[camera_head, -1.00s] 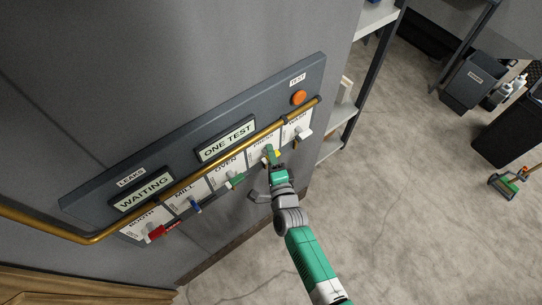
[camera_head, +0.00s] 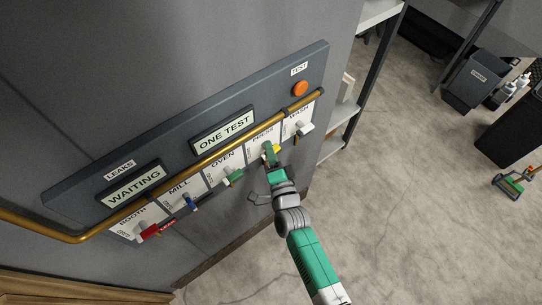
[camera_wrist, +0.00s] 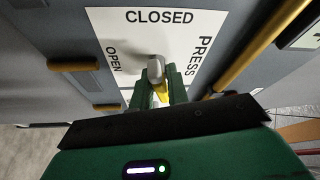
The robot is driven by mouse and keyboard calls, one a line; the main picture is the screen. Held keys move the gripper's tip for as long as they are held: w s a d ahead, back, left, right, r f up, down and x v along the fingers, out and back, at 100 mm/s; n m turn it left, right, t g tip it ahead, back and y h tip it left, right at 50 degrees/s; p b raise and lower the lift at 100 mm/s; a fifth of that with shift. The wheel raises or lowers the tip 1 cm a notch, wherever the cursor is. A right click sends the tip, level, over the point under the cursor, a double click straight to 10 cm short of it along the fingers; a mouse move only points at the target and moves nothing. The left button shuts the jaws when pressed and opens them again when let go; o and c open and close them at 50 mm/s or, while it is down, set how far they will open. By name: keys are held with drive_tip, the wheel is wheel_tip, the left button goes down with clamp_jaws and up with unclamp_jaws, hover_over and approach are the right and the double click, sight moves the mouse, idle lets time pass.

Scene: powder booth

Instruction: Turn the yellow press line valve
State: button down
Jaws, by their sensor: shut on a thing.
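The yellow press valve sits on the white PRESS plate (camera_wrist: 184,22) of the wall panel. In the wrist view its yellow handle (camera_wrist: 162,94) runs down the picture from a grey hub (camera_wrist: 154,68), away from the word CLOSED at the top; OPEN is at the left. My gripper (camera_wrist: 161,88) is shut on the handle, with green fingers on either side hiding part of it. In the head view my gripper (camera_head: 271,157) is at the PRESS plate, and a bit of the yellow handle (camera_head: 277,149) shows beside it.
A brass pipe (camera_head: 190,178) crosses the panel just above the valves. The green oven valve (camera_head: 234,178), blue mill valve (camera_head: 191,203) and red booth valve (camera_head: 150,231) are to the left, the white wash valve (camera_head: 305,128) to the right. Displays read WAITING and ONE TEST.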

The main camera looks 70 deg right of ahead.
drive_tip(key=n+t+b, duration=0.1)
drive_tip(key=n+b, duration=0.1)
drive_tip(key=b, duration=0.1)
drive_tip(key=f+n+b, duration=0.1)
drive_tip(key=n+b, duration=0.1)
drive_tip(key=b, duration=0.1)
drive_tip(key=shift+t, duration=0.4)
drive_tip(key=n, duration=0.1)
drive_tip(key=n+b, duration=0.1)
drive_tip(key=n+t+b, duration=0.1)
drive_tip(key=shift+r+n, duration=0.25)
drive_tip(key=shift+n, duration=0.05)
drive_tip(key=n, duration=0.1)
drive_tip(key=n+t, duration=0.1)
drive_tip(key=n, duration=0.1)
drive_tip(key=n+t+y, duration=0.1)
drive_tip(key=shift+r+n, duration=0.25)
drive_tip(key=shift+n, duration=0.15)
drive_tip(key=shift+n+t+y, duration=0.65)
drive_tip(key=shift+n, duration=1)
drive_tip(key=shift+n+t+y, duration=0.65)
drive_tip(key=shift+n, duration=1.3)
drive_tip(key=c, duration=1.5)
unclamp_jaws()
drive_tip(key=shift+s+a, duration=0.1)
